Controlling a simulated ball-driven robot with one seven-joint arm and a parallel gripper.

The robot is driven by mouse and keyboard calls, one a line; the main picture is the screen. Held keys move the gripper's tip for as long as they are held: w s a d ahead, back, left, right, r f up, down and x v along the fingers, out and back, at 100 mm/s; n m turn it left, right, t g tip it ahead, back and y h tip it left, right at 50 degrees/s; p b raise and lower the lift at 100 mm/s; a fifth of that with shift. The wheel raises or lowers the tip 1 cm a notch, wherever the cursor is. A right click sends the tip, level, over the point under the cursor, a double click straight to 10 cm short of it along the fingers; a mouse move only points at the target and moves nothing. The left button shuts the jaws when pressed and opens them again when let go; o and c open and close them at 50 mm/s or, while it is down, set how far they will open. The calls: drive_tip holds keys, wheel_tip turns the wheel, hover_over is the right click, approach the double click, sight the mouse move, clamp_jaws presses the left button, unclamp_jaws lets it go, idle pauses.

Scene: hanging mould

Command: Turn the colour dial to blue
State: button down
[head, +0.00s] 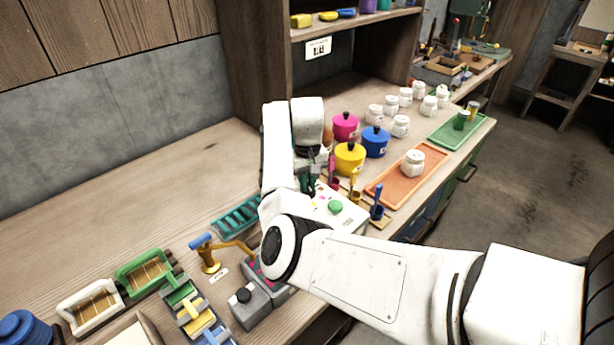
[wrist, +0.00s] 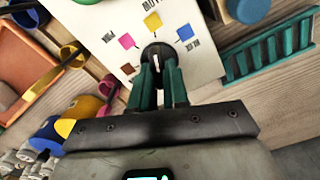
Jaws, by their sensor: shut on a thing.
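The colour dial (wrist: 155,52) is a round black knob with a white pointer line. It sits on a white panel (wrist: 105,22) with pink (wrist: 127,41), yellow (wrist: 152,20) and blue (wrist: 185,32) squares around it. The pointer appears nearly upright in the wrist view, towards the yellow square. My gripper (wrist: 157,72) has its green fingers shut on the dial, one on each side. In the head view the white panel (head: 350,217) shows beyond my arm, with a green round part (head: 335,207) on it; my arm hides the dial there.
A teal rack (head: 237,215) lies left of the panel. Small scoops, one blue (head: 377,210), stand to its right. Yellow (head: 349,158), blue (head: 375,142) and pink (head: 345,126) pots stand behind, near an orange tray (head: 397,187). The bench's back left is clear.

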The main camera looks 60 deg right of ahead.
sight(309, 185)
drive_tip(key=m+p, duration=0.2)
drive_tip(key=m, duration=0.3)
drive_tip(key=shift+s+m, duration=0.1)
drive_tip(key=shift+m, duration=0.2)
drive_tip(key=m+p, duration=0.1)
drive_tip(key=m, duration=0.3)
drive_tip(key=shift+s+d+m, duration=0.1)
drive_tip(key=shift+m, duration=0.3)
drive_tip(key=c, duration=1.1)
unclamp_jaws()
wheel_tip(309, 185, up, 11)
drive_tip(key=shift+f+b, duration=0.1)
drive_tip(key=shift+b, duration=0.6)
